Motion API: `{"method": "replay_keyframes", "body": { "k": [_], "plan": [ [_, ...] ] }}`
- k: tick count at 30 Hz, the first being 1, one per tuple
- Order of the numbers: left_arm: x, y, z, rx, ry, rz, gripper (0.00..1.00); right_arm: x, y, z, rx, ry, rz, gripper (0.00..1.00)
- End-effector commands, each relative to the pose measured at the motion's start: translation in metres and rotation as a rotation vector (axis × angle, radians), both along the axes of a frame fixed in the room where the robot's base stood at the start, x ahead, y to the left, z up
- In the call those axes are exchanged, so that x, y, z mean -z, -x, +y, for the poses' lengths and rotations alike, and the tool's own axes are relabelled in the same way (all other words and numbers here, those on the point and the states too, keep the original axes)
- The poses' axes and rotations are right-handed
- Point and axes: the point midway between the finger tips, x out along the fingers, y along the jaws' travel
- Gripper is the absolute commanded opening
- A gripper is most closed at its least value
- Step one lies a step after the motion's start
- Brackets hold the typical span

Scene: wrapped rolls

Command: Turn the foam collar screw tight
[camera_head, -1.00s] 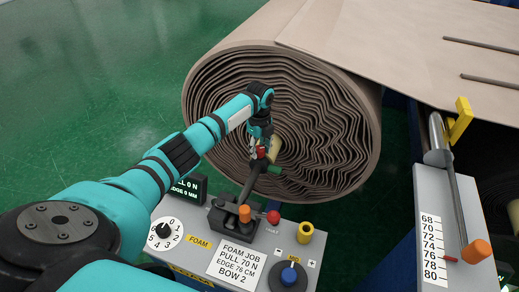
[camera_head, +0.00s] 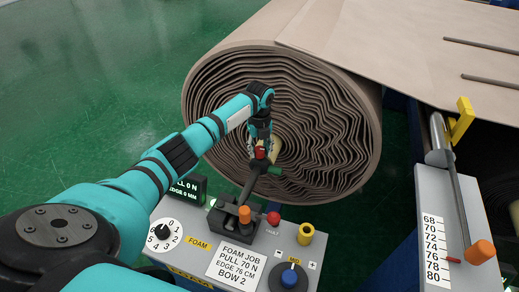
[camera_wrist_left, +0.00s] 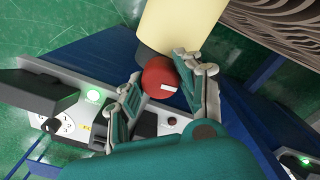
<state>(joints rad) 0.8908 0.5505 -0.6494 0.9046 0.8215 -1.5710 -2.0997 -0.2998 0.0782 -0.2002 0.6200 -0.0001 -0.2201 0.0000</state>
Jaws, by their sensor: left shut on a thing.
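The red screw knob (camera_wrist_left: 158,78) with a white mark is seen end-on in the left wrist view. My left gripper (camera_wrist_left: 157,88) has its fingers on either side of it and is shut on it. A pale yellow cylinder (camera_wrist_left: 180,22) lies just beyond the knob. In the head view, my left gripper (camera_head: 260,146) points down in front of the wrapped roll's (camera_head: 325,130) end, with the red knob (camera_head: 260,153) small between its fingers. The fingers partly hide the yellow core there. My right gripper is not in view.
Below the roll is a control panel (camera_head: 205,258) with a numbered dial (camera_head: 165,235), an orange-topped lever (camera_head: 245,214), a red button (camera_head: 273,218), a yellow post (camera_head: 306,232) and a blue knob (camera_head: 289,277). A scale post (camera_head: 433,205) stands at the right. Green floor is open at the left.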

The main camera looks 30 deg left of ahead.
Motion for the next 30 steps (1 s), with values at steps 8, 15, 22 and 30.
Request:
{"method": "replay_keyframes", "body": {
  "k": [8, 15, 22, 30],
  "plan": [
    [-0.003, -0.002, 0.001, -0.002, -0.001, -0.008, 0.43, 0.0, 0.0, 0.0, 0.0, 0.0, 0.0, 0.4],
    [-0.001, -0.001, 0.0, -0.002, 0.0, -0.004, 0.59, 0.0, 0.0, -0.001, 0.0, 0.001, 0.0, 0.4],
    [-0.006, -0.001, 0.0, -0.002, 0.0, -0.004, 0.59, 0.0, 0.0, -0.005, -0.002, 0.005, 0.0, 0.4],
    [-0.055, -0.002, 0.001, -0.001, 0.0, -0.009, 0.59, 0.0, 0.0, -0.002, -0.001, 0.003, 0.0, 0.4]
  ]
}}
